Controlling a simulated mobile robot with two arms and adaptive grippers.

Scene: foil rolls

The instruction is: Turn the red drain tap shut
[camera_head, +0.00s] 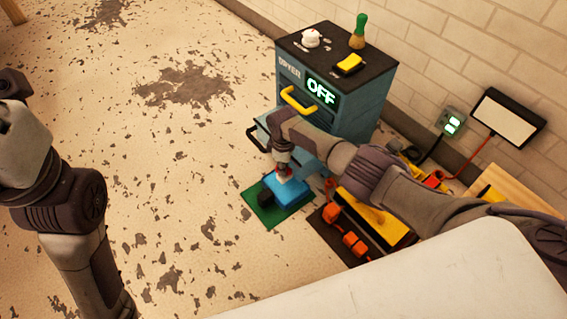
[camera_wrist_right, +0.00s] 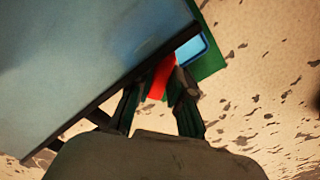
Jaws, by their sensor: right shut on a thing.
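The red drain tap (camera_wrist_right: 160,78) shows in the right wrist view as a red piece between my fingers, low beside the blue cabinet (camera_wrist_right: 85,60). My right gripper (camera_wrist_right: 158,88) is shut on it. In the head view my right gripper (camera_head: 284,174) is at the lower front of the cabinet (camera_head: 357,112), just above a blue tray (camera_head: 293,190). The gripper and wrist hide most of the tap there, so its angle cannot be told. My left arm is at the left of the head view, but its gripper does not show.
The blue tray sits on a green mat (camera_head: 262,217). The cabinet has a yellow handle (camera_head: 300,103) and a lit OFF display (camera_head: 321,91). The floor to the left is clear.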

